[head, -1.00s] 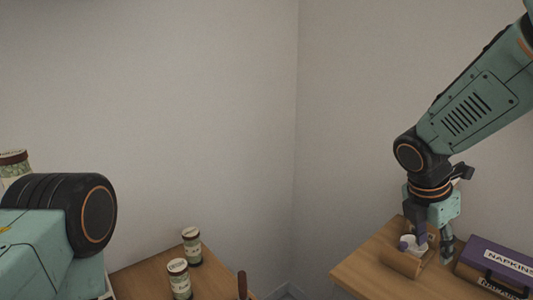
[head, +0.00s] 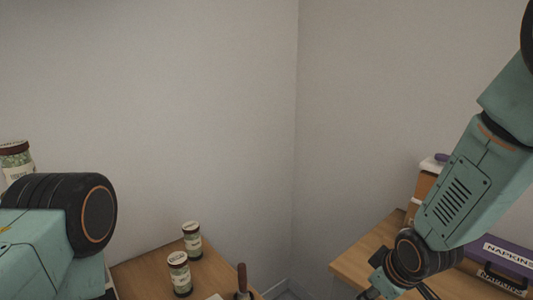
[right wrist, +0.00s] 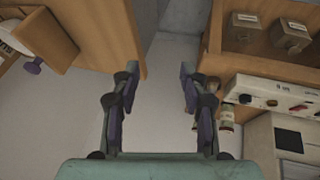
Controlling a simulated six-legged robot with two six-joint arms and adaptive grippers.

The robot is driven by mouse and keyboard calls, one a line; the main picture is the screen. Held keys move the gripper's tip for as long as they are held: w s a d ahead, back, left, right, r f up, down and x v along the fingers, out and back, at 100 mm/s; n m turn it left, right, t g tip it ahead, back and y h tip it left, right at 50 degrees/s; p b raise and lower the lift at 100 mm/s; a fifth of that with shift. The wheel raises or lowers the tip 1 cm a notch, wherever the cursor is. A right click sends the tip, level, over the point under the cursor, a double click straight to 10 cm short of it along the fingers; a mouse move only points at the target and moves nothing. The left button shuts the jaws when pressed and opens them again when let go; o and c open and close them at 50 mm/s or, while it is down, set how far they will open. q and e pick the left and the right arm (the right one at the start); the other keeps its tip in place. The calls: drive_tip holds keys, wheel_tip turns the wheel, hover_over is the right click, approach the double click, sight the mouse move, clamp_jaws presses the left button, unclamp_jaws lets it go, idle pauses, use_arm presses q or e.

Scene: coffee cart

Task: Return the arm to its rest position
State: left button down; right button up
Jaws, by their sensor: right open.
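My right arm (head: 470,200) reaches down from the upper right in the head view. Its wrist is low in front of the right wooden counter (head: 350,266), and its gripper is mostly cut off by the bottom edge. In the right wrist view my right gripper (right wrist: 157,80) has its two fingers wide apart with nothing between them, above a gap and pale floor. My left arm (head: 50,235) shows at the left of the head view; its gripper is out of the picture.
A purple napkin box (head: 500,260) stands on the right counter. Two jars (head: 180,275) and a wooden-handled tool (head: 242,278) are on the left counter. In the right wrist view, a shelf with metal boxes (right wrist: 292,38) and a white panel with knobs (right wrist: 275,98) lie right.

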drive_tip(key=s+f+m+g+b, duration=0.1)
drive_tip(key=s+f+m+b, duration=0.1)
drive_tip(key=s+f+m, duration=0.85)
drive_tip(key=s+f+n+g+b, duration=0.1)
drive_tip(key=s+f+g, duration=0.1)
drive_tip(key=s+f, duration=0.5)
drive_tip(key=s+f+n+g+b, duration=0.1)
drive_tip(key=s+f+g+b, duration=0.1)
drive_tip(key=s+f, duration=0.6)
drive_tip(key=s, duration=0.6)
drive_tip(key=shift+s+d+g+h, duration=0.3)
drive_tip(key=shift+s+d, duration=0.05)
drive_tip(key=shift+s, duration=0.05)
